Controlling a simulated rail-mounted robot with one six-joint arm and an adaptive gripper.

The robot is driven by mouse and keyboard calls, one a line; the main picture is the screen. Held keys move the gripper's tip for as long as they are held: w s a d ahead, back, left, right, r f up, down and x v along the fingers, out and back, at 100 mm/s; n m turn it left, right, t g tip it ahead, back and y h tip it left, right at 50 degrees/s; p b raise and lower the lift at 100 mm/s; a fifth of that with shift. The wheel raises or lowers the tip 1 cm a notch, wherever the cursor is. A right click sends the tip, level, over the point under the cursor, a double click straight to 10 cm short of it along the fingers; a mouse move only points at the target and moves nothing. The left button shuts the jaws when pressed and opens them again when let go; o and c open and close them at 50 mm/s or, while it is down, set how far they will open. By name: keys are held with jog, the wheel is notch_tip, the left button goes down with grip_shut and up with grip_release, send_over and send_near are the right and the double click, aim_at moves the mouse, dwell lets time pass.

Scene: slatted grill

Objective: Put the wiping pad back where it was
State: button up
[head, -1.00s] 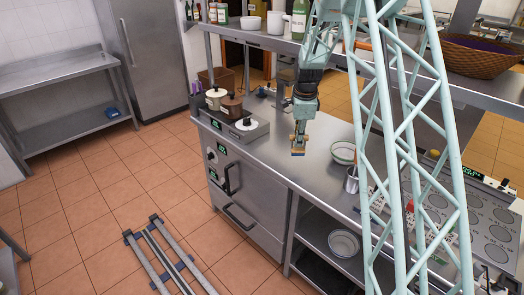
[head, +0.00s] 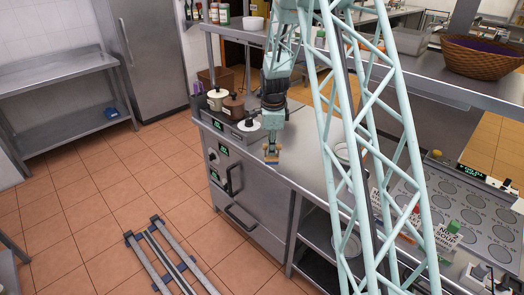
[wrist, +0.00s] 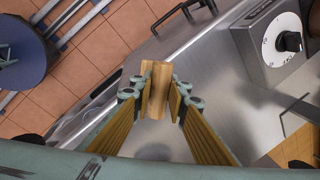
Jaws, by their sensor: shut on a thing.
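The wiping pad (head: 271,158) looks like a small wooden block with a darker underside. In the wrist view its wooden part (wrist: 157,90) sits between my fingertips. My gripper (head: 271,147) is shut on it and points down, over the front left part of the steel counter (head: 300,150). In the wrist view my gripper (wrist: 160,92) has the counter's front edge just beyond the pad. I cannot tell whether the pad touches the counter. Its underside is hidden in the wrist view.
A grey unit with lidded pots (head: 233,105) stands close to the left of my gripper; a white disc with a black knob (wrist: 290,41) shows at upper right in the wrist view.

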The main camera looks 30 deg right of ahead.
jog(key=w+d+p, duration=0.1)
jog(key=w+d, duration=0.1)
jog(key=w, duration=0.5)
jog(key=w+d+f, duration=0.1)
jog(key=w, duration=0.7)
jog(key=shift+w+d+f+p, duration=0.25)
jog(key=shift+w+d+p, duration=0.05)
jog(key=shift+d+p, duration=0.1)
jog(key=shift+f, duration=1.75)
jog(key=shift+f, duration=0.15)
jog(key=o, duration=0.9)
